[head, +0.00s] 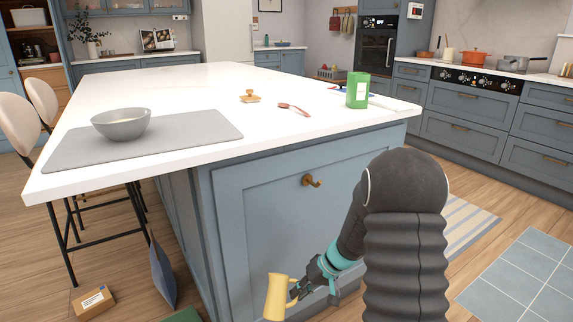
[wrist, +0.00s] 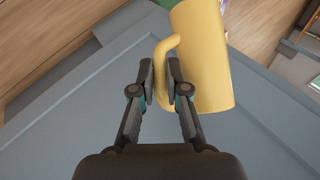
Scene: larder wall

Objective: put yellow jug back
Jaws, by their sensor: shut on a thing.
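The yellow jug (head: 277,297) is low in the head view, in front of the island's blue end panel and below the countertop. My gripper (head: 297,293) is shut on its handle. In the wrist view the jug's body (wrist: 205,60) is just right of my gripper (wrist: 160,83), with the curved handle between the fingers. The jug looks roughly upright in the head view, with its lower part close to the picture's bottom edge. The jug's inside is hidden.
The white island (head: 300,85) carries a grey bowl (head: 121,124) on a grey mat (head: 190,132), a red spoon (head: 293,109) and a green container (head: 358,90). A brown hook (head: 311,181) sticks out of the end panel. A cardboard box (head: 93,302) lies on the floor at left.

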